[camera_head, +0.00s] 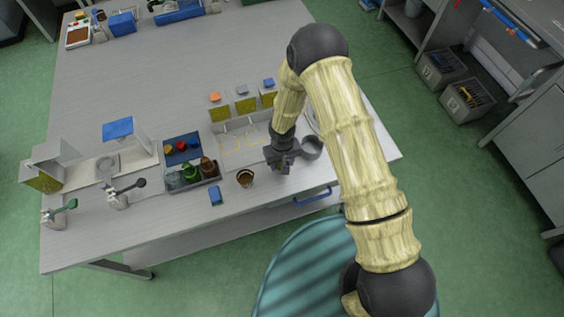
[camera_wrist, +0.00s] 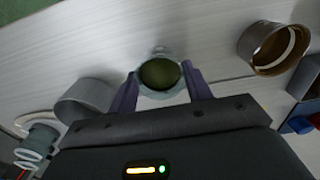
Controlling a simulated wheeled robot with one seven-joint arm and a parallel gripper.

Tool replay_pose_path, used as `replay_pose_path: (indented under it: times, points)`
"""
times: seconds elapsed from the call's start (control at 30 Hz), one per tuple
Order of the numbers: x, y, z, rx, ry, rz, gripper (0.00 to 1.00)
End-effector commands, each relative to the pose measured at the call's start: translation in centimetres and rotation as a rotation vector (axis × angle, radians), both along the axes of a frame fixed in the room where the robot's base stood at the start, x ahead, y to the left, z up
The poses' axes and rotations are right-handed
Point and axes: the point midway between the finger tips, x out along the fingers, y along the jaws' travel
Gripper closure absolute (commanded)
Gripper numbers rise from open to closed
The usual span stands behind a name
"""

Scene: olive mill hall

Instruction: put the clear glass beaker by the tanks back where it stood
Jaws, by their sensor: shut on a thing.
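In the wrist view the clear glass beaker (camera_wrist: 160,75) sits between the two fingers of my gripper (camera_wrist: 161,85), which is shut on it. I look down into its round mouth, and its inside looks dark olive green. In the head view my gripper (camera_head: 281,162) is low over the front part of the table, right of a brown cup (camera_head: 245,178). The beaker is hardly distinguishable there. Whether its base touches the table is unclear. The small tanks with yellow fronts (camera_head: 245,101) stand in a row behind my gripper, with spouts before them.
A grey round cup (camera_head: 311,147) stands close right of my gripper. The brown cup also shows in the wrist view (camera_wrist: 272,48).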

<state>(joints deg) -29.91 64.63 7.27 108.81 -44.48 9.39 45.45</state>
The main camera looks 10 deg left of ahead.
Motion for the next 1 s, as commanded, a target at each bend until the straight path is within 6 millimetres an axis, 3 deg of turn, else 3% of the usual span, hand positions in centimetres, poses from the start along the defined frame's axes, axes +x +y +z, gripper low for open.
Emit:
replay_pose_path:
  times: [0.37, 0.4, 0.5, 0.7, 0.8, 1.0]
  points:
    - [0.14, -0.1, -0.14, 0.001, -0.001, -0.003, 0.68]
    - [0.14, -0.1, -0.14, 0.001, -0.001, -0.003, 0.43]
    - [0.14, -0.13, -0.14, 0.0, 0.0, -0.003, 0.25]
    - [0.13, -0.14, -0.15, 0.0, 0.0, -0.003, 0.25]
    - [0.13, -0.15, -0.16, 0.0, 0.0, -0.004, 0.11]
    - [0.12, -0.14, -0.16, 0.0, 0.0, -0.003, 0.11]
